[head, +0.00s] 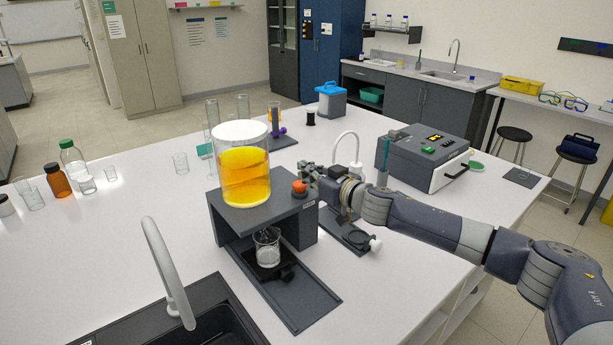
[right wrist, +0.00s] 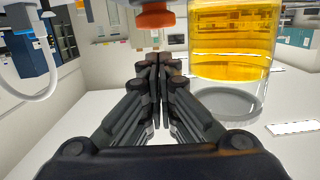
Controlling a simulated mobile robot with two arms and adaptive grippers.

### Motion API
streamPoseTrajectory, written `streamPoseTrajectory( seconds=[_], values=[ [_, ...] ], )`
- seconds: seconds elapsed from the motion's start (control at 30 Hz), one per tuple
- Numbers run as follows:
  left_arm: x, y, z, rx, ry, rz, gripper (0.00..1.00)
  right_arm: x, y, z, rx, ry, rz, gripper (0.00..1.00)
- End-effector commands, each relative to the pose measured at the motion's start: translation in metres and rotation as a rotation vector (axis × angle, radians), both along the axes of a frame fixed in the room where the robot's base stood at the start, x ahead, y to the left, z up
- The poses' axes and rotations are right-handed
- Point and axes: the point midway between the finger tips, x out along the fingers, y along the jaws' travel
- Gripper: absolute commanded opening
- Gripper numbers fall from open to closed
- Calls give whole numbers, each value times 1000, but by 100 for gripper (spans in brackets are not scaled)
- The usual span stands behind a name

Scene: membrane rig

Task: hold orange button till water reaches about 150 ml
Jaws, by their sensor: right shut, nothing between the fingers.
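The orange button (head: 299,188) sits on top of the grey rig (head: 307,207), at its right corner. It also shows at the top edge of the right wrist view (right wrist: 155,16), which looks upside down. My right gripper (head: 307,175) is shut and empty, its fingertips close to the button. In the right wrist view a small gap shows between fingertips (right wrist: 160,58) and button; I cannot tell how far apart they are in depth. A cylinder of yellow liquid (head: 245,178) stands on the rig. A small beaker (head: 268,251) stands under it; its level is unreadable. My left gripper is not in view.
A black sink (head: 205,320) with a grey tap (head: 165,270) lies in front left. Bottles and glassware (head: 58,180) stand at the left. A grey box instrument (head: 425,158) stands right of the rig, beyond my arm. The left middle of the white bench is clear.

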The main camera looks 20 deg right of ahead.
Motion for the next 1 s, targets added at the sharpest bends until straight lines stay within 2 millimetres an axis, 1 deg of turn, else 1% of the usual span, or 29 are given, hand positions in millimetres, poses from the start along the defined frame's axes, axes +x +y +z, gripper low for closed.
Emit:
streamPoseTrajectory(
  seconds=[0.03,0.17,0.57,0.8,1.0],
  values=[
    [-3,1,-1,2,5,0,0,1,1,-6,0,-1,0,0],
    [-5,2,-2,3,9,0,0,2,1,-15,2,-2,0,0],
    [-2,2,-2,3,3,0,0,2,1,-18,0,-4,0,0],
    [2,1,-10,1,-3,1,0,3,2,-40,2,0,0,0],
    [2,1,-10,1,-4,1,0,2,2,-43,-1,2,0,0]
  ],
)
